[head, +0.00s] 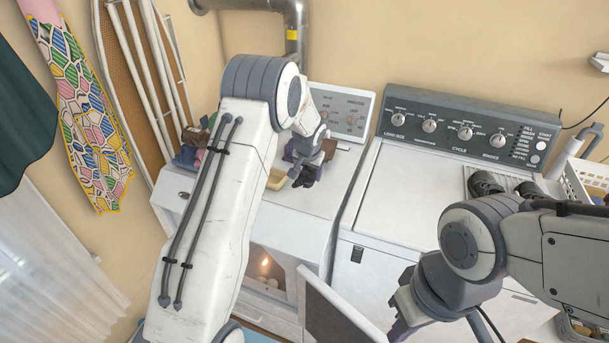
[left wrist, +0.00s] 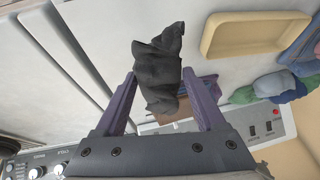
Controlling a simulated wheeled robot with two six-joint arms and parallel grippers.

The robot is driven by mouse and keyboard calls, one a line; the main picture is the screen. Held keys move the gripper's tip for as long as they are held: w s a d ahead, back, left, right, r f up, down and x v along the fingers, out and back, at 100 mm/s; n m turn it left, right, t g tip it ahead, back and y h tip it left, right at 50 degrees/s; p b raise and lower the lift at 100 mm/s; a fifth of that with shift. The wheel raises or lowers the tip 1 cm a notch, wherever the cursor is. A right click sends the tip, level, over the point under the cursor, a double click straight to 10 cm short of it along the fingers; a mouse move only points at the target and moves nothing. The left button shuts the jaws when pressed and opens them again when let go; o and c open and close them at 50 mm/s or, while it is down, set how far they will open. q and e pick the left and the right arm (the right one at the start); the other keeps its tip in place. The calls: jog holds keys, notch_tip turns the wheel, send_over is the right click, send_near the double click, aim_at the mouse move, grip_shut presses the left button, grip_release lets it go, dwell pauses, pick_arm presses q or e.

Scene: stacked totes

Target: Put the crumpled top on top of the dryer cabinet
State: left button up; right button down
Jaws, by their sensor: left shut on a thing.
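The crumpled top (left wrist: 157,62) is a dark grey, bunched piece of cloth. My left gripper (left wrist: 159,84) is shut on it, with a purple finger on each side in the left wrist view. In the head view my left gripper (head: 305,165) is over the white dryer cabinet (head: 308,212), near a tan tray (head: 289,178). Whether the cloth touches the cabinet's top I cannot tell. My right gripper (head: 400,318) is low in front of the washer; its fingertips are mostly hidden.
Folded or heaped clothes (head: 190,152) lie at the cabinet's left back; they also show in the left wrist view (left wrist: 285,88). The washer (head: 400,195) stands to the right with dark shoes (head: 487,183) on it. An open door panel (head: 335,312) juts out in front.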

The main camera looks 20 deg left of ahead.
pick_arm(q)
jog(key=shift+w+a+f, duration=0.15)
jog(key=shift+a+f, duration=0.05)
jog(key=shift+a, duration=0.2)
jog(key=shift+f, duration=0.2)
notch_tip(320, 180, down, 3)
jog(key=shift+f+p, duration=0.2)
jog(key=shift+p, duration=0.5)
jog(key=shift+f, duration=0.2)
